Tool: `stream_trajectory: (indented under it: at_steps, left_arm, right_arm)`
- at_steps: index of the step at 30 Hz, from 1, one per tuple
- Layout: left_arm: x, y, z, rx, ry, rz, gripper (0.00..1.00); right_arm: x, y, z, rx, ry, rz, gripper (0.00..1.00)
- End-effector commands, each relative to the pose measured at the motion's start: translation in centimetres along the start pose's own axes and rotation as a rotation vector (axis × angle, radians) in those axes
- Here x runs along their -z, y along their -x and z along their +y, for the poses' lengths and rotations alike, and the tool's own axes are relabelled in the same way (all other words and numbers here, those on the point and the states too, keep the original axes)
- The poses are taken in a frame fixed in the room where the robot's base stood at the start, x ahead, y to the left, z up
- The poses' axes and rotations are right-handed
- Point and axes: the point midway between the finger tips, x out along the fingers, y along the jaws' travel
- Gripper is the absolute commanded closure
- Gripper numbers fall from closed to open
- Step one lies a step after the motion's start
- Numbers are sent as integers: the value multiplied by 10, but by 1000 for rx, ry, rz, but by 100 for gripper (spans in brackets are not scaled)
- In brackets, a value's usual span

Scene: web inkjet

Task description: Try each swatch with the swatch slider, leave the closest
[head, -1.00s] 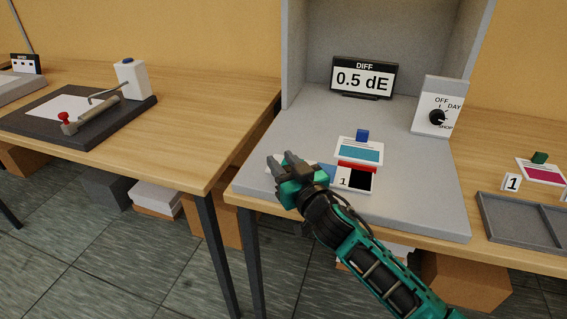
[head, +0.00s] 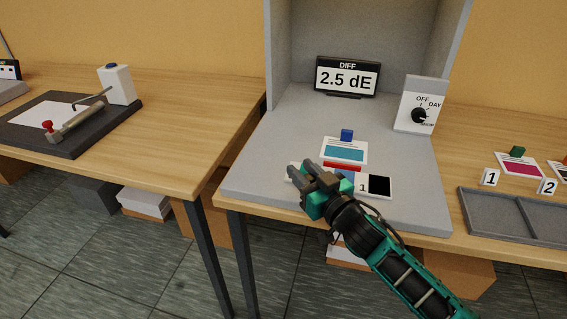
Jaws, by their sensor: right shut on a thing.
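My right gripper (head: 318,180) is shut on the swatch slider, a pale strip whose right end (head: 378,186) carries a black patch. The gripper hides the strip's middle, its grip point and most of its patches. The slider lies on the grey booth floor, just in front of a white card with a teal swatch (head: 344,153). A red bar (head: 342,166) lies between card and slider. A blue block (head: 346,135) sits at the card's back edge. The DIFF display (head: 346,78) reads 2.5 dE. My left gripper is not in view.
A dial box (head: 421,105) marked OFF and DAY stands at the booth's right. Further right are a grey divided tray (head: 500,217), number tags 1 (head: 489,177) and 2 (head: 547,186), and a magenta card (head: 520,166). The left table holds a dark board (head: 55,140).

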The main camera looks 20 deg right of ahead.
Motion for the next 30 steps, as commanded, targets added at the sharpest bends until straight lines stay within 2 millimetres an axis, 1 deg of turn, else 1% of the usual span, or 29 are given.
stream_trajectory:
  at_steps: [2,10,11,17,26,30]
  left_arm:
    - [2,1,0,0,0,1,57]
    - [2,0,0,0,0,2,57]
    - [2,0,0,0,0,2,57]
    - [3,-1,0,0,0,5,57]
    - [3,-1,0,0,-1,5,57]
    - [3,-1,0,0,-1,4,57]
  right_arm:
    - [-1,4,3,-1,1,-4,100]
    - [-1,4,3,-1,1,-3,100]
    - [-1,4,3,-1,1,-3,65]
    - [-1,3,3,-1,0,-2,46]
    - [0,6,3,0,0,-1,46]
    - [-1,19,3,-1,-1,-2,46]
